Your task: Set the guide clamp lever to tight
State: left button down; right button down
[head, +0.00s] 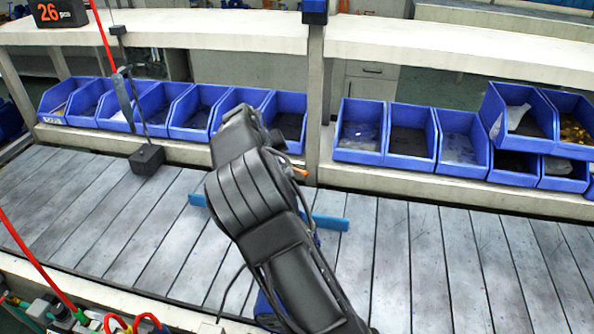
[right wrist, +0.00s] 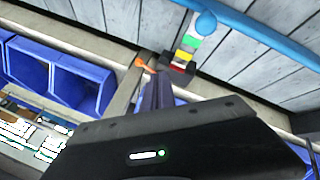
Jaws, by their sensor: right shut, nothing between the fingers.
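The blue guide rail (head: 330,222) lies across the slatted conveyor, partly hidden behind my right arm. It also shows as a curved blue bar in the right wrist view (right wrist: 262,33). An orange tip (head: 301,171), probably the clamp lever's end, shows just right of my arm. In the right wrist view the orange piece (right wrist: 143,64) sits beside a dark and red block (right wrist: 178,68), with a green, white and yellow strip (right wrist: 187,43) and a blue round knob (right wrist: 205,23). My right gripper (right wrist: 158,92) is shut and empty, close to the orange piece; contact cannot be told. My left gripper is out of view.
Blue bins (head: 410,138) line the shelf behind the conveyor (head: 440,260). A grey upright post (head: 318,105) stands behind the lever area. A black block with a thin stand (head: 147,158) is on the left. The conveyor's right side is clear.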

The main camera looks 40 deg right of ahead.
aim_at(298, 170)
jog(key=w+d+f+p, duration=0.1)
jog(key=d+f+p, duration=0.2)
jog(key=d+f, duration=0.4)
jog(key=shift+d+f+p, duration=0.3)
jog(key=shift+d+f, duration=0.05)
jog(key=shift+d, duration=0.15)
